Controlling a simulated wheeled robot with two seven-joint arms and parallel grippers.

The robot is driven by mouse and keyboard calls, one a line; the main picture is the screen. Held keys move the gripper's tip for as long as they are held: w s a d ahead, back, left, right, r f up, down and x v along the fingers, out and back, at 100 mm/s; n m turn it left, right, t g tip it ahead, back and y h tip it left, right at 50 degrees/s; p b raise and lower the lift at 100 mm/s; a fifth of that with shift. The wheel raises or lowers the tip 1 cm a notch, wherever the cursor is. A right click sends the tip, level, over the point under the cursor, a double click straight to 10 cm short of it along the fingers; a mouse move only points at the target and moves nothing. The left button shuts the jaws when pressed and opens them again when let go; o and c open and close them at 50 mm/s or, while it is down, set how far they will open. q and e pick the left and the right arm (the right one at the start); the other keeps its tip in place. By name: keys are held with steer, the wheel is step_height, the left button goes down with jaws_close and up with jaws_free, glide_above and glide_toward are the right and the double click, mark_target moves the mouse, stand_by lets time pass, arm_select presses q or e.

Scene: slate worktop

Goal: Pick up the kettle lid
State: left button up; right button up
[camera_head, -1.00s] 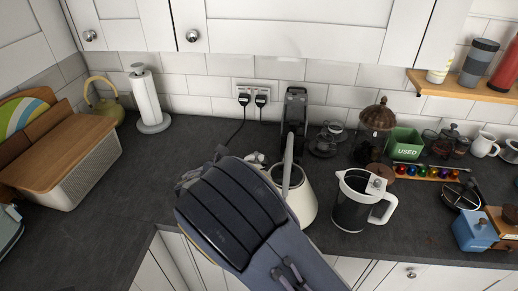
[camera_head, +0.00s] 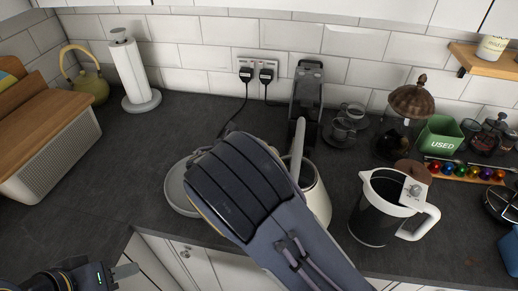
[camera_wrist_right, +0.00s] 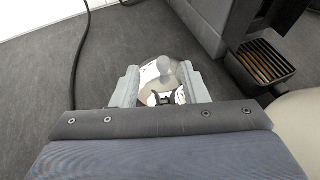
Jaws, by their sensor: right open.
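The kettle lid (camera_wrist_right: 158,76), shiny metal with a round knob, lies on the worktop in the right wrist view. My right gripper (camera_wrist_right: 161,90) is open, with one finger on each side of the lid; I cannot tell whether they touch it. In the head view my right forearm hides the lid and this gripper. The cream kettle (camera_head: 317,199) stands open-topped just right of that forearm, its grey handle upright. It also shows at the right wrist view's edge (camera_wrist_right: 298,130). My left gripper (camera_head: 122,272) is at the lower left, away from the lid; its opening is unclear.
A pale round base (camera_head: 176,191) shows left of my forearm. A black-and-white jug (camera_head: 373,217) stands right of the cream kettle. A coffee machine (camera_head: 306,95) and sockets with cords stand behind. A paper towel roll (camera_head: 127,70) is at back left. The left-middle worktop is clear.

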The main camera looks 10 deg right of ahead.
steer(key=p+x, duration=0.1)
steer(key=x, duration=0.6)
steer(key=shift+s+d+f, duration=0.1)
steer(key=shift+s+d, duration=0.05)
steer(key=shift+c, duration=0.4)
jaws_close()
